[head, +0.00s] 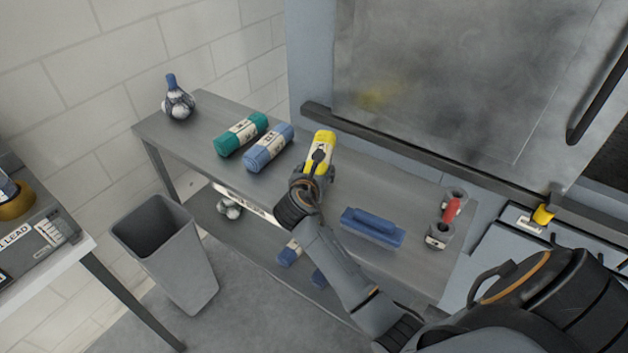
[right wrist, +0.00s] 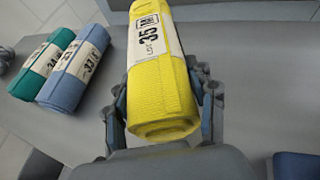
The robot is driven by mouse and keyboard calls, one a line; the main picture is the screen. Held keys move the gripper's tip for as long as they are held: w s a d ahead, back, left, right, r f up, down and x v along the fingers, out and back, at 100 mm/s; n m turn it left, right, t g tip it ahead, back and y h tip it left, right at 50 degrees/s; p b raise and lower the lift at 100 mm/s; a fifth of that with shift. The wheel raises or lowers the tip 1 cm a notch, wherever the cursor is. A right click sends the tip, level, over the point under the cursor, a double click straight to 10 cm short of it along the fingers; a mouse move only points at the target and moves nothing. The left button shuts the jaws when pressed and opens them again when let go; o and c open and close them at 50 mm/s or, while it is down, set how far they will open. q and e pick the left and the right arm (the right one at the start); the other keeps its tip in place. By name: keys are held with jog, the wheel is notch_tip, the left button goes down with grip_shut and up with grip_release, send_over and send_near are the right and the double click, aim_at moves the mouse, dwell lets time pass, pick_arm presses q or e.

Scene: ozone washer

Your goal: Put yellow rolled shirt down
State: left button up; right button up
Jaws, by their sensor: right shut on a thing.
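The yellow rolled shirt (head: 324,142) has a white label band, and in the right wrist view (right wrist: 163,95) the band reads 35. My right gripper (head: 316,168) is shut on it, with one finger on each side of the roll. The roll is over the grey metal table (head: 190,137), to the right of the blue roll. I cannot tell whether it touches the tabletop. My left gripper is not in view.
A green rolled shirt (head: 241,134) and a blue rolled shirt (head: 268,147) lie side by side on the table. A blue brush-like block (head: 372,228) and a red-handled item (head: 452,209) are to the right. A grey bin (head: 165,250) stands in front at left.

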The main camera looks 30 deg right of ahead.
jog(key=shift+w+f, duration=0.2)
jog(key=shift+w, duration=0.05)
notch_tip(320, 180, down, 2)
jog(key=shift+w+a+f, duration=0.15)
jog(key=shift+f, duration=0.6)
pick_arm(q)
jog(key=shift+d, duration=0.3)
pick_arm(e)
jog(key=o, duration=1.3)
jog(key=shift+f, duration=0.1)
